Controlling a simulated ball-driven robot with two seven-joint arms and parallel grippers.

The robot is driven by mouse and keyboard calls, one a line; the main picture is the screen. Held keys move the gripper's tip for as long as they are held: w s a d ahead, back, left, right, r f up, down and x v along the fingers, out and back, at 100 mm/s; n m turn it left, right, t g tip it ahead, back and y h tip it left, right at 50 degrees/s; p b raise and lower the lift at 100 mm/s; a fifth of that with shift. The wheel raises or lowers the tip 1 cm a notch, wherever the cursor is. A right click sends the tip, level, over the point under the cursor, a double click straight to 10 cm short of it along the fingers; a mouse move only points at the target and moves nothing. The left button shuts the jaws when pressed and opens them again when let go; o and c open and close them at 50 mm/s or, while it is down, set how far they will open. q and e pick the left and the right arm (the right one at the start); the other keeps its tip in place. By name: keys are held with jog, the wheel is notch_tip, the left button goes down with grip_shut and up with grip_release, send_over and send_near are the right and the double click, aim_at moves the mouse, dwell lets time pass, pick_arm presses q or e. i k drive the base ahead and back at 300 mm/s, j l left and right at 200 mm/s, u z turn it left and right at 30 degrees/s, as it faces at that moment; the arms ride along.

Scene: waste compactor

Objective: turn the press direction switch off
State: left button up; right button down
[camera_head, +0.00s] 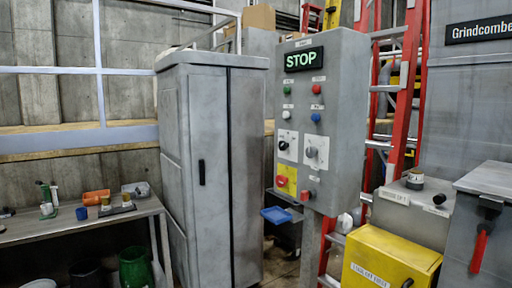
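A grey control panel (344,95) stands on a post in the middle, turned slightly to the left. A display lit with STOP (304,59) is at its top. Below it are green, white, red and blue buttons. Lower down are a black rotary switch (283,146) and a grey rotary switch (312,152), each on a white plate. The labels are too small to read, so I cannot tell which is the press direction switch or its setting. Neither of my grippers is in view.
A tall grey cabinet (210,150) stands left of the panel. A red ladder (407,90) is behind it. A yellow box (388,262) and a grey machine with a red-handled lever (480,247) are at the right. A workbench (80,228) with small items is at the left.

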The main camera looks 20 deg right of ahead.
aim_at(283, 145)
jog(key=i+z, duration=0.25)
jog(key=i, duration=0.35)
jog(key=i+j+z, duration=0.25)
jog(key=i, duration=0.3)
jog(key=l, duration=0.1)
